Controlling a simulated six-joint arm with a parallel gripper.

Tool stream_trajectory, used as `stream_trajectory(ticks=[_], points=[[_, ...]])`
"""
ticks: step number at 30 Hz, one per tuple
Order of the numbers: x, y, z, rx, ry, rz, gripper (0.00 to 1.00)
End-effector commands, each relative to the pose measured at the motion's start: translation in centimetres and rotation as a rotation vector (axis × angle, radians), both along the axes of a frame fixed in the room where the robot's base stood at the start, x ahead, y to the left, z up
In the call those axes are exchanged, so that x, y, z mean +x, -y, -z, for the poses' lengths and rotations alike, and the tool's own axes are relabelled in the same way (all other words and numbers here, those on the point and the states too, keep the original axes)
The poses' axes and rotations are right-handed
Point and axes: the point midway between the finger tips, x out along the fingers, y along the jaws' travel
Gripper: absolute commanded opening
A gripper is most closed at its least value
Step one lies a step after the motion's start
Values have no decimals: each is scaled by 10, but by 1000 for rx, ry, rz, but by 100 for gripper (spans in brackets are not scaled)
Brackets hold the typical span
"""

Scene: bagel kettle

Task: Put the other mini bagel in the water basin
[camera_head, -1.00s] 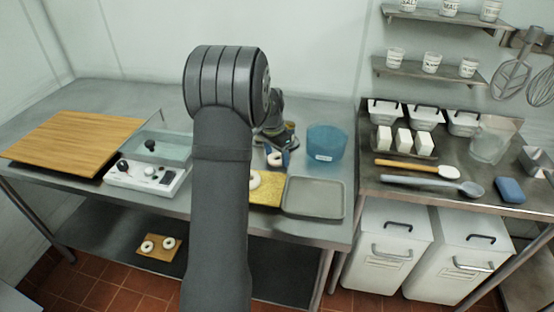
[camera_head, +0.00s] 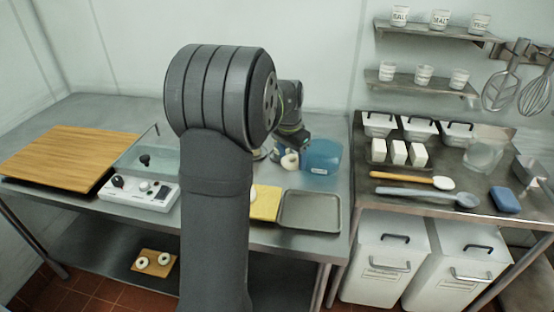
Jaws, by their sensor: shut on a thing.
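A pale mini bagel (camera_head: 290,161) is held by my gripper (camera_head: 285,157), which is shut on it. Gripper and bagel are just left of the blue translucent basin (camera_head: 322,158), which carries a small label; whether they touch it I cannot tell. Part of another pale ring (camera_head: 253,192) shows on the yellow board (camera_head: 265,206), mostly hidden behind my arm. The fingers are small and partly hidden by my wrist.
A grey tray (camera_head: 310,212) lies in front of the blue basin. A clear-walled vessel (camera_head: 150,150) with a control box (camera_head: 138,190) and a wooden board (camera_head: 62,152) stand left. Two rings lie on a small board (camera_head: 154,263) on the lower shelf.

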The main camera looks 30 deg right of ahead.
Motion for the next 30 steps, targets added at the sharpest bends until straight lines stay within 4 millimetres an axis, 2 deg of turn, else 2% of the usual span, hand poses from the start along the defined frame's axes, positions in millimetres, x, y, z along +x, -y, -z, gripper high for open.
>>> stream_trajectory(ticks=[3,6,11,14,24,30], points=[[-20,7,-13,-2,2,3,40],[-31,11,-19,0,0,1,40],[-33,22,-27,0,0,-1,40],[-25,39,-33,-1,-1,0,40],[14,112,-58,-2,-2,0,40],[26,139,-66,-1,-2,-2,40]])
